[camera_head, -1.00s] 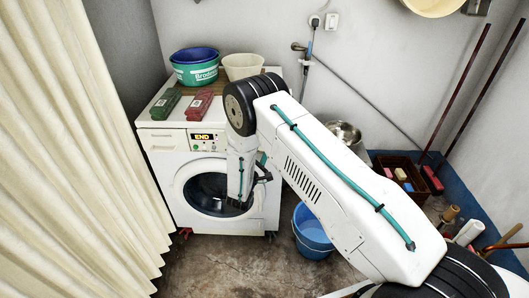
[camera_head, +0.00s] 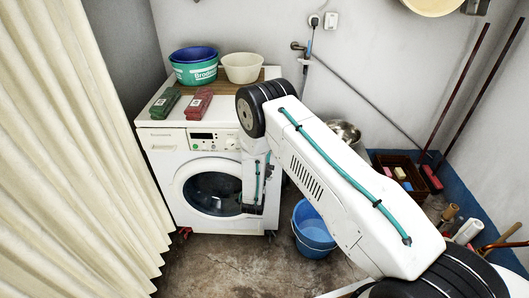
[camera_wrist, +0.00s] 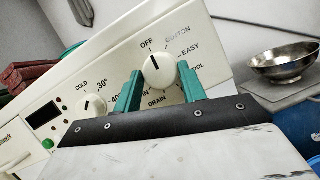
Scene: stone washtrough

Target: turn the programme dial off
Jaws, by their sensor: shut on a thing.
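The white washing machine (camera_head: 166,157) stands against the back wall in the head view. Its programme dial (camera_wrist: 161,72) is a white round knob in the wrist view, with a dark mark pointing up towards the word OFF. My gripper (camera_wrist: 159,75) is shut on the dial, one teal finger on each side. My arm hides the dial and the fingers in the head view. The display (camera_wrist: 43,117) is dark, and it also shows in the head view (camera_head: 202,136).
A second white knob (camera_wrist: 91,106) marked COLD and 30° sits left of the dial. Green and red boxes (camera_head: 197,104) and tubs (camera_head: 194,72) stand on the machine. A blue bucket (camera_head: 313,230) is on the floor at its right. A cream curtain (camera_head: 75,170) hangs at left.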

